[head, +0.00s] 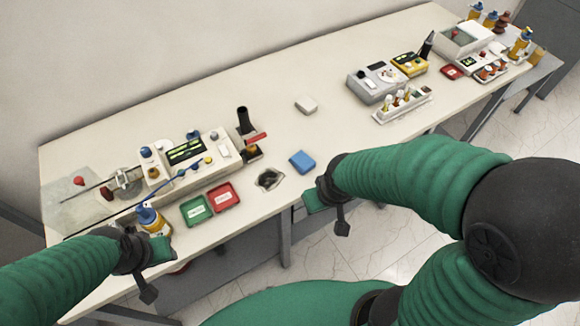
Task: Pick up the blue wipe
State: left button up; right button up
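The blue wipe (302,161) is a small flat blue block lying on the white bench near its front edge, in the middle of the head view. My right gripper (327,212) is in front of the bench edge, below and slightly right of the wipe and apart from it. Its two fingers look spread, with nothing seen between them. My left gripper (154,272) is at the lower left, in front of the bench edge and far from the wipe. Its fingers also look spread and empty.
A white block (306,105) lies behind the wipe. A dark-centred item (268,179) is left of it, then red (222,197) and green (195,209) trays and a bottle (152,220). A vial rack (402,105) stands right. The bench between is clear.

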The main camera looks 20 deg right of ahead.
aim_at(302, 161)
jog(key=i+l+u, duration=0.1)
jog(key=l, duration=0.25)
jog(key=i+l+u, duration=0.1)
jog(key=i+l, duration=0.15)
jog(key=i+l+u, duration=0.1)
jog(key=l, duration=0.35)
jog(key=i, duration=0.05)
